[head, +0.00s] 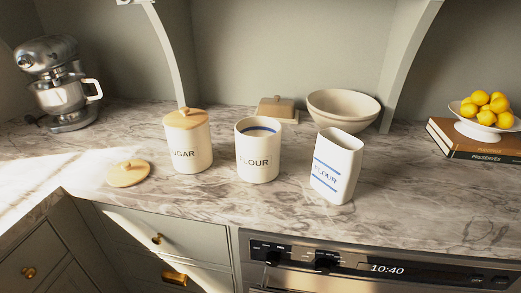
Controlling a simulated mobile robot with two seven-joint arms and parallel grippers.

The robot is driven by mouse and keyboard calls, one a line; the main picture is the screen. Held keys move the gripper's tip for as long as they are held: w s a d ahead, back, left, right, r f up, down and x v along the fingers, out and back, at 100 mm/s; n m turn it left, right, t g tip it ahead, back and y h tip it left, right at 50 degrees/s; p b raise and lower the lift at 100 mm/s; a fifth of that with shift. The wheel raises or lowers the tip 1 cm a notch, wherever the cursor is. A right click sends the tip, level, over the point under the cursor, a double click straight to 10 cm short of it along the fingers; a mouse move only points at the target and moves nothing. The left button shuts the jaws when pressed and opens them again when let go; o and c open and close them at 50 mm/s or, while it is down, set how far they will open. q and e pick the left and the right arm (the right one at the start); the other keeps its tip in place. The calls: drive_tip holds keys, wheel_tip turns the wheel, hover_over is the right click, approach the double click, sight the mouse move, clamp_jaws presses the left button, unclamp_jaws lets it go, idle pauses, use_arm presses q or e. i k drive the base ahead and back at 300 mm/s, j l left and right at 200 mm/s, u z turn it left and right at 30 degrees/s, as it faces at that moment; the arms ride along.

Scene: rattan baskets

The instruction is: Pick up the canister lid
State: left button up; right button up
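A round wooden canister lid (128,173) with a small knob lies flat on the marble counter at the left. The white flour canister (258,158) stands upright and open, with a blue band inside its rim. The white sugar canister (187,148) stands between them, with a wooden lid (184,118) on top. Neither of my grippers shows in the head view.
A white rectangular flour container (336,168) stands right of the open canister. Behind are a butter dish (277,108) and a cream bowl (343,108). A stand mixer (62,85) is at the far left; books (470,140) with a bowl of lemons are right. The marble counter (420,200) is clear at front right.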

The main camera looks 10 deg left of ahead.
sight(127, 174)
drive_tip(key=u, duration=1.35)
